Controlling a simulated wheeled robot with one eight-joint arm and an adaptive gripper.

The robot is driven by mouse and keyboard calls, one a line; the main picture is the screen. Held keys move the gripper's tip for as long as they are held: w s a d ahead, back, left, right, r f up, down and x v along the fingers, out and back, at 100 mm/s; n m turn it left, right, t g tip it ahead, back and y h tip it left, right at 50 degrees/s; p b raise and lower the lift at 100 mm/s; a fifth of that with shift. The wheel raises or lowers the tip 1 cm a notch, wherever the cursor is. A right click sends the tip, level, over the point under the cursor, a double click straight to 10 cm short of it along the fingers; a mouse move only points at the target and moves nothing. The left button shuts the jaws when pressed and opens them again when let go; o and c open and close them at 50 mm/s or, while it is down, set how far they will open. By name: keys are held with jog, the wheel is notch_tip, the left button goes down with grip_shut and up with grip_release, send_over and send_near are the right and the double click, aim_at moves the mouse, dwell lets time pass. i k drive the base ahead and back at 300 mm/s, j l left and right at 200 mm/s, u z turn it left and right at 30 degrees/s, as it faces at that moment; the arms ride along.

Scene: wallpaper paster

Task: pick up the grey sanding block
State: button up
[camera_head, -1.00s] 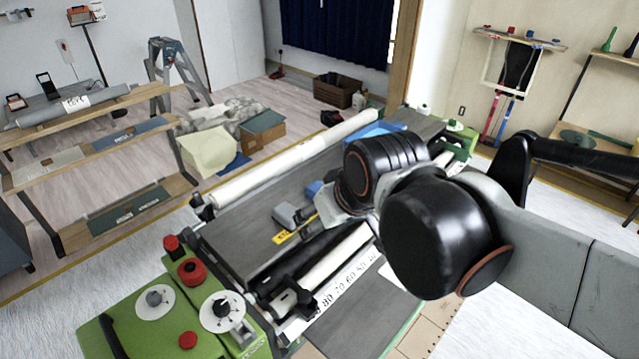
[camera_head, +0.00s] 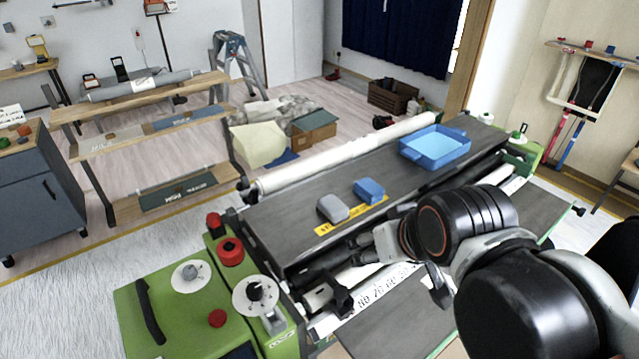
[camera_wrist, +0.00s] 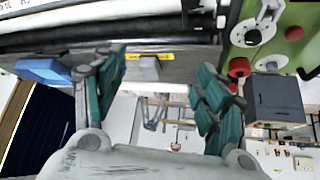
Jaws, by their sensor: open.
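The grey sanding block (camera_head: 333,208) lies on the dark top of the pasting machine (camera_head: 290,225), beside a yellow label strip (camera_head: 352,214). My gripper (camera_head: 350,248) is in front of the block in the head view, apart from it, over the machine's front rollers. In the wrist view my gripper (camera_wrist: 162,70) is open with nothing held. There the grey block (camera_wrist: 145,68) shows beyond and between the green-padded fingers, closer to the left one.
A blue block (camera_head: 369,190) lies just right of the grey block. A blue tray (camera_head: 435,148) stands farther along the machine top. A long white roll (camera_head: 345,155) lines the far edge. Green controls with red knobs (camera_head: 230,250) stand at the left end.

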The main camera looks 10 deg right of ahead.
aim_at(333, 209)
jog(key=l+u, duration=0.35)
jog(key=l, duration=0.95)
